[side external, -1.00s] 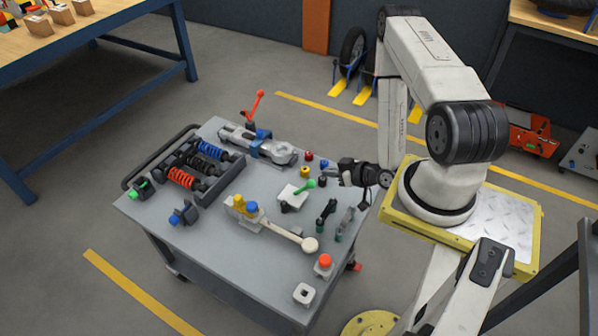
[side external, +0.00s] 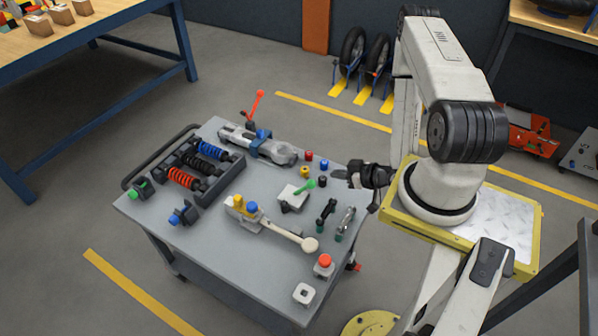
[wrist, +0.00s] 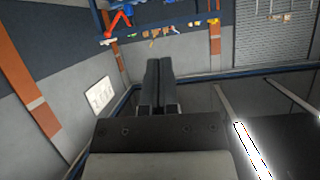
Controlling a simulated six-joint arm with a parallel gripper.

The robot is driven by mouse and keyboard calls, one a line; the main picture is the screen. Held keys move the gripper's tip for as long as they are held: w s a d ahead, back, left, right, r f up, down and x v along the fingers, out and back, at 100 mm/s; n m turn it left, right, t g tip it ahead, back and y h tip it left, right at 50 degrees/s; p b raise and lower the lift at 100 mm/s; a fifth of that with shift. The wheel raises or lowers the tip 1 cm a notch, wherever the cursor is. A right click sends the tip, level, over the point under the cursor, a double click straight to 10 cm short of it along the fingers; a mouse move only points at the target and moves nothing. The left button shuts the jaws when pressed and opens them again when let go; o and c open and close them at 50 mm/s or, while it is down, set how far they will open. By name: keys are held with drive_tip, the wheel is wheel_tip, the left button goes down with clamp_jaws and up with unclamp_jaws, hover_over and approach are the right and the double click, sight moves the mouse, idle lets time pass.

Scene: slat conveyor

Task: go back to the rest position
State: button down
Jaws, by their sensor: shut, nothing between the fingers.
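My gripper (side external: 340,174) is at the right edge of the grey cart (side external: 262,266), close to my base, in the side view. Its jaws are shut with nothing held. In the wrist view the two dark fingers (wrist: 159,82) lie side by side and point at the room's walls, not at the cart top. Whether the gripper touches anything on the cart is hard to tell, but it looks held above it.
Near the gripper on the cart are small coloured knobs (side external: 309,156), a white block with a green-tipped lever (side external: 293,198) and upright dark clamps (side external: 327,211). A tray of coloured springs (side external: 192,167) is at left. Bare floor (side external: 90,210) lies left of the cart.

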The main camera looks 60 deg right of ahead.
drive_tip(key=w+a+r+n+g, duration=0.1)
drive_tip(key=w+r+n+g, duration=0.2)
drive_tip(key=w+r+g, duration=0.55)
drive_tip(key=s+a+r+m+g, duration=0.1)
drive_tip(key=s+a+r, duration=0.2)
drive_tip(key=a+r, duration=1)
drive_tip(key=shift+s+r+m+g, duration=0.25)
drive_tip(key=shift+r+m+g, duration=0.1)
drive_tip(key=shift+r, duration=0.15)
